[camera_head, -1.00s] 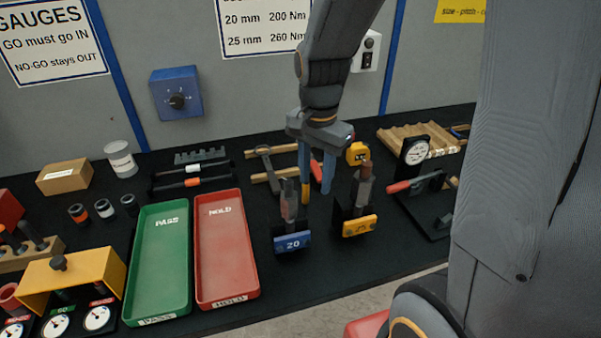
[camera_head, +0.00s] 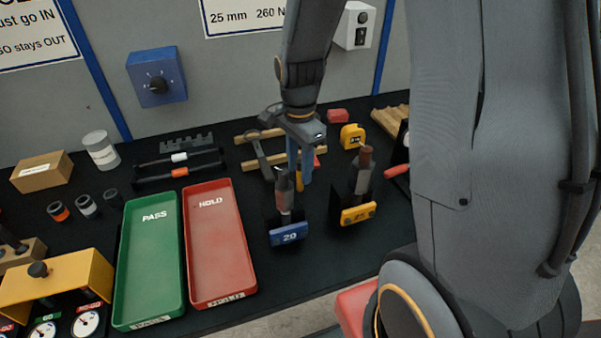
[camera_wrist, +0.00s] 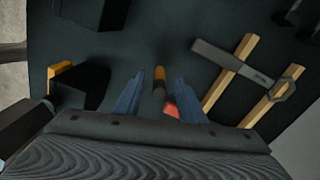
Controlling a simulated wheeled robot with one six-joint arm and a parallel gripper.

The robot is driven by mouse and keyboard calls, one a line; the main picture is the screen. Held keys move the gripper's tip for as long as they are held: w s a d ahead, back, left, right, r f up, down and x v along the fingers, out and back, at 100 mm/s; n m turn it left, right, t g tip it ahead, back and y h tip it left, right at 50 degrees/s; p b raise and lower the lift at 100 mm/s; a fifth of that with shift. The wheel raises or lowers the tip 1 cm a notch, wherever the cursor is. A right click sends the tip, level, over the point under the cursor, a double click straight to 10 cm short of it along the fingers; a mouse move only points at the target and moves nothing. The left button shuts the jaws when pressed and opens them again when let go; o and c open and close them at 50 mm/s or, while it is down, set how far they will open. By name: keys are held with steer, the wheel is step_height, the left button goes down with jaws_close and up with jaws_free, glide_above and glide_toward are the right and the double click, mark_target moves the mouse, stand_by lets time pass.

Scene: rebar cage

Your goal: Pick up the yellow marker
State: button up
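The yellow marker (camera_wrist: 159,74) shows in the wrist view as a short upright-looking piece with a yellow end and a darker lower part. It lies between the lines of my two blue fingers. My gripper (camera_wrist: 160,98) is open, with a wide gap between the fingers. In the head view my gripper (camera_head: 300,180) points down over the bench, behind the blue 20 tool stand. A bit of yellow (camera_head: 299,182) shows at the fingertips there, mostly hidden by them. I cannot tell whether the fingers touch the marker.
The blue 20 stand (camera_head: 289,233) and yellow-fronted stand (camera_head: 358,214) hold upright tools in front of my gripper. A wrench (camera_wrist: 250,72) lies across wooden rails (camera_wrist: 230,73). A red piece (camera_wrist: 172,111) shows near a finger. A tape measure (camera_head: 352,136) stands behind.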

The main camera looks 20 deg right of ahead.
steer(key=shift+f, duration=1.2)
jaws_close()
steer(key=shift+r, duration=0.1)
